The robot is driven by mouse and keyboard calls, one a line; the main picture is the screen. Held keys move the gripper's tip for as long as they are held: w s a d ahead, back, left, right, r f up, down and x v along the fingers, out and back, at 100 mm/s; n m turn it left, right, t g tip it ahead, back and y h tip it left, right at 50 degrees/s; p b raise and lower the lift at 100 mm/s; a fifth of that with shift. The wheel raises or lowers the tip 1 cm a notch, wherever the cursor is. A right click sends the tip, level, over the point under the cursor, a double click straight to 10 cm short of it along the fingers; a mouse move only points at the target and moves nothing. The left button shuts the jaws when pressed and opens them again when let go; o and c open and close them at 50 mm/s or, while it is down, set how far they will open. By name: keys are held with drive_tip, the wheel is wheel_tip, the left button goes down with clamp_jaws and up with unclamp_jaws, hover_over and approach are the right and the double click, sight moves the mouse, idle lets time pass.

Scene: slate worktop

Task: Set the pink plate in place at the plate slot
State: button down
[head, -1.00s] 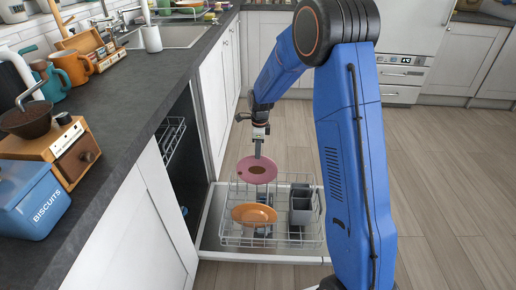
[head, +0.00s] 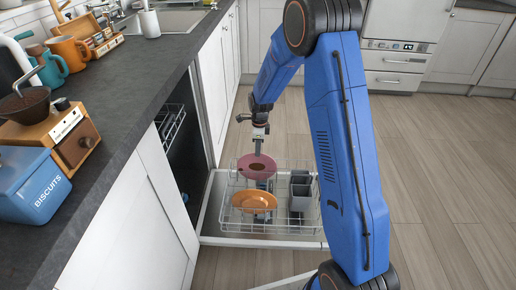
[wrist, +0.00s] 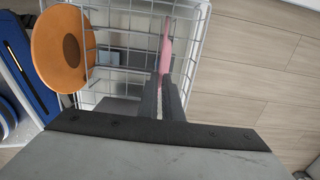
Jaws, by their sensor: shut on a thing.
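The pink plate (head: 257,167) is held on edge by my gripper (head: 258,152), over the back part of the dishwasher's pulled-out wire rack (head: 233,220). In the wrist view the plate (wrist: 166,48) shows edge-on as a thin pink strip between the shut fingers (wrist: 163,90). The plate's lower edge is at the level of the rack's wires; I cannot tell whether it touches them. The plate slot itself cannot be made out behind the plate.
An orange plate (head: 254,201) stands tilted in the front of the rack, and it shows left in the wrist view (wrist: 62,48). A grey cutlery basket (head: 300,190) is at the rack's right. The counter (head: 130,85) with a blue biscuit tin (head: 32,188) runs along the left.

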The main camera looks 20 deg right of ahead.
drive_tip(key=c, duration=1.9)
unclamp_jaws()
drive_tip(key=shift+o, duration=0.2)
drive_tip(key=shift+r, duration=0.1)
wheel_tip(320, 180, up, 17)
drive_tip(key=shift+d, duration=0.35)
